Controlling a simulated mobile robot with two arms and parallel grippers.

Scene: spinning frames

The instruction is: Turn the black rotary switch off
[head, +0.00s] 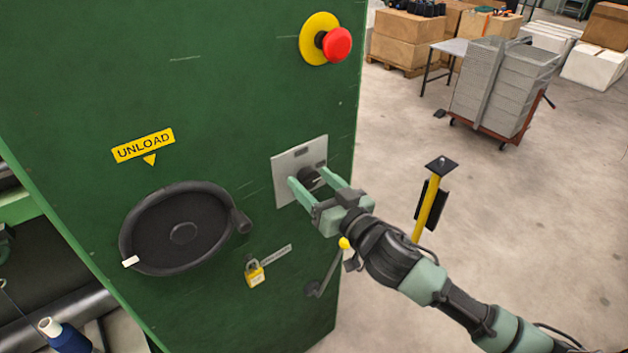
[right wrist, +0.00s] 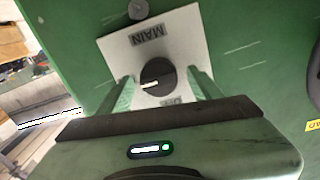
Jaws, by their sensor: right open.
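The black rotary switch (head: 309,176) sits on a pale grey plate (head: 287,164) on the green machine panel. In the right wrist view the switch (right wrist: 156,72) is a round black knob with a white pointer mark towards the picture's left. The plate (right wrist: 185,40) bears the label "MAIN", upside down there; a second label below the knob is mostly hidden. My right gripper (head: 311,177) is open, with one finger on each side of the knob. In the right wrist view the fingers look apart from the knob; whether they touch it, I cannot tell. My left gripper is out of view.
A red push button (head: 337,44) on a yellow base is above the plate. A black handwheel (head: 183,234), a yellow padlock (head: 254,273) and a yellow-knobbed lever (head: 330,270) are lower on the panel. A yellow post (head: 427,208) stands right; floor beyond is largely open.

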